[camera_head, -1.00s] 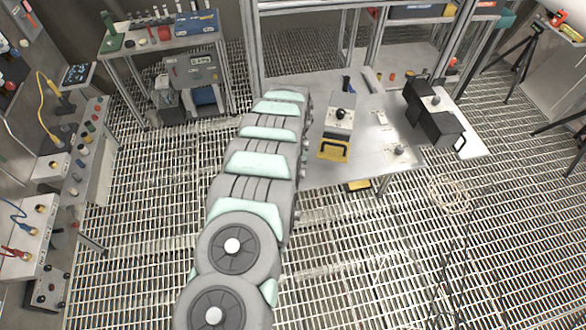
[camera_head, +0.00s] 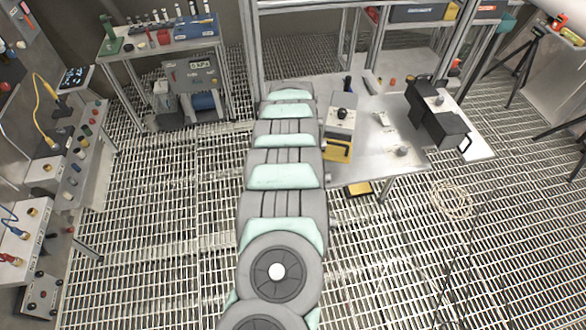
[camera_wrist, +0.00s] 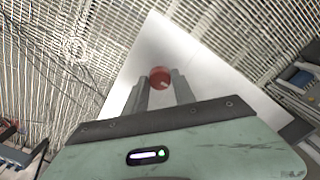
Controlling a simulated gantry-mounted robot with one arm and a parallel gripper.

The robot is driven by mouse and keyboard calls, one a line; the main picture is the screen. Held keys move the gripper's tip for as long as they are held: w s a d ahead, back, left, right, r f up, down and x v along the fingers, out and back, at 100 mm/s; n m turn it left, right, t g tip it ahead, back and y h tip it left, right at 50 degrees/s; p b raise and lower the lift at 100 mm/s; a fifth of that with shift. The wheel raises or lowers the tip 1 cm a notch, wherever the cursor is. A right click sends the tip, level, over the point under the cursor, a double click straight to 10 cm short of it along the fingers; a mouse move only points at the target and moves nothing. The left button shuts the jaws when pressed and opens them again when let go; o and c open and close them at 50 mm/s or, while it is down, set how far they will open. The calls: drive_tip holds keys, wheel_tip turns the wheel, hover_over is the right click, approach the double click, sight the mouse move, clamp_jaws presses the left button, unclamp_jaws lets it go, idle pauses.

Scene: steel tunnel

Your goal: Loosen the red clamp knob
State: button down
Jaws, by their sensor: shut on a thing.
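The red clamp knob (camera_wrist: 160,76) shows in the wrist view as a small round red disc over a pale flat surface (camera_wrist: 165,45). My gripper (camera_wrist: 160,84) points at it, with one finger at its left and one at its right. The fingers are shut on the knob. The lower side of the knob and the exact contact are partly hidden between the fingertips. In the head view I cannot make out the knob or my gripper; my own arm covers the middle of the picture.
In the head view a steel table (camera_head: 385,165) beside my arm carries a box with a black knob (camera_head: 342,113), a yellow block (camera_head: 338,150) and a black device (camera_head: 435,118). A side table (camera_head: 160,45) stands back left. Grating floor is open at the right.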

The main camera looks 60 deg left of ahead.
idle(0.5)
drive_tip(key=c, duration=1)
unclamp_jaws()
drive_tip(key=shift+c, duration=0.2)
drive_tip(key=shift+r, duration=0.1)
wheel_tip(320, 180, up, 11)
drive_tip(key=shift+f+b, duration=0.2)
drive_tip(key=shift+b, duration=0.15)
